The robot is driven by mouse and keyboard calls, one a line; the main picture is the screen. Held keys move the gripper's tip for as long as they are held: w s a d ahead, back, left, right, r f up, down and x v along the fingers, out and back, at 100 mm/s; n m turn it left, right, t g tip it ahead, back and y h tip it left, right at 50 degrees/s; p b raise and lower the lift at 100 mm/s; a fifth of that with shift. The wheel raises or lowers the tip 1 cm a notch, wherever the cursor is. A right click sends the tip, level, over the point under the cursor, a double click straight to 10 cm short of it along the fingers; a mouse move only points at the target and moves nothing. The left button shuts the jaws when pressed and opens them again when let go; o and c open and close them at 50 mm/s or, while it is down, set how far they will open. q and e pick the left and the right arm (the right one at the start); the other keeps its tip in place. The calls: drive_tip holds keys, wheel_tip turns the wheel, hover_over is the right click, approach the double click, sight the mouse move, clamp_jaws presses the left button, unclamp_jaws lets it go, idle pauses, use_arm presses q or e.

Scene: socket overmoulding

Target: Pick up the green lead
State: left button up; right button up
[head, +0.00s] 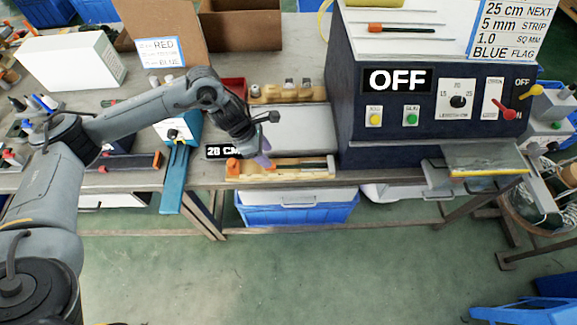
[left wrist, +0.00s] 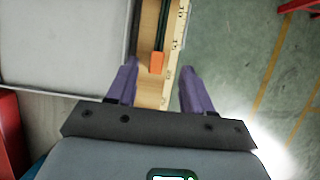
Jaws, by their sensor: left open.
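A thin dark-green strip, which looks like the green lead (left wrist: 162,28), lies along a wooden measuring board in the left wrist view. Its near end meets an orange block (left wrist: 156,62). In the head view the wooden board (head: 285,174) lies along the bench's front edge, with the orange block (head: 233,165) at its left end; the lead is too small there to make out surely. My left gripper (left wrist: 157,82) is open and empty, its purple fingers on either side of the board's near end, by the orange block. It shows above the board in the head view (head: 262,157).
The control box (head: 400,135) reading OFF stands right of the board. A grey plate (head: 305,125) lies behind it. A black "28 CM" display (head: 222,151) and a blue tool (head: 176,175) are to the left. A blue bin (head: 295,214) sits below the bench.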

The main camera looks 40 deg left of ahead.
sight(274, 165)
use_arm(q)
drive_tip(key=shift+a+b+x, duration=0.15)
drive_tip(key=shift+b+x, duration=0.1)
drive_tip(key=shift+x, duration=1.15)
drive_tip(key=shift+a+b+x, duration=0.15)
drive_tip(key=shift+b+x, duration=0.1)
drive_tip(key=shift+x, duration=1.15)
drive_tip(key=shift+d+f, duration=0.15)
drive_tip(key=shift+f, duration=0.2)
clamp_jaws()
